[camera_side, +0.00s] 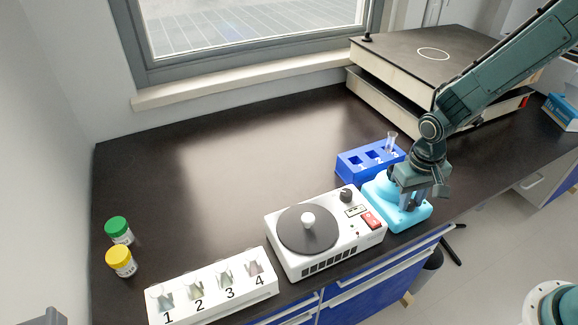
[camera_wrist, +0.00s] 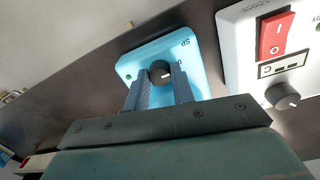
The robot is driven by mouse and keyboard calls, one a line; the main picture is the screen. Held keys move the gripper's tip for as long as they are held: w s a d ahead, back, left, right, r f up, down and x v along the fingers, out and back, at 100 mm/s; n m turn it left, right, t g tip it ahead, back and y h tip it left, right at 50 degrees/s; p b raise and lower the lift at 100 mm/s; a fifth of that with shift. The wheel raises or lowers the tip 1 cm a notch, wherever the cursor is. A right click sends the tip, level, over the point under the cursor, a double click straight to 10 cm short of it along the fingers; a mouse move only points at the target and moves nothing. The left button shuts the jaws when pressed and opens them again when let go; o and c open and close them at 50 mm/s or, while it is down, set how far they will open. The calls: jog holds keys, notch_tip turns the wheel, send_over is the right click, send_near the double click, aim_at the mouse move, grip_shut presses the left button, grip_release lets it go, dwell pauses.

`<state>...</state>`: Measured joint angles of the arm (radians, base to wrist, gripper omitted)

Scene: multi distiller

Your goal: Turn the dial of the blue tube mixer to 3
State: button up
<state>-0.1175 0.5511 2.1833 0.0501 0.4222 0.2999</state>
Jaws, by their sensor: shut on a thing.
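The blue tube mixer (camera_side: 396,220) is a light blue device near the counter's front edge, right of the white machine. It also shows in the wrist view (camera_wrist: 202,55), with a small green light and printed marks on its face. Its dark round dial (camera_wrist: 160,69) sits between the two fingers of my gripper (camera_wrist: 161,84). My gripper is shut on the dial. In the side view my gripper (camera_side: 411,202) points down over the mixer's front and hides the dial. The dial's setting cannot be read clearly.
A white centrifuge-like machine (camera_side: 340,250) with a red switch stands close left of the mixer. A blue tube rack (camera_side: 352,172) with a clear tube is just behind. A numbered white rack (camera_side: 205,300) and two capped jars are farther left. The back left counter is free.

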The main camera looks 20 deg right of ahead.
jog(key=m, duration=0.4)
jog(key=shift+w, duration=0.1)
jog(key=shift+m, duration=1.8)
jog(key=o, duration=1)
jog(key=shift+n, duration=0.3)
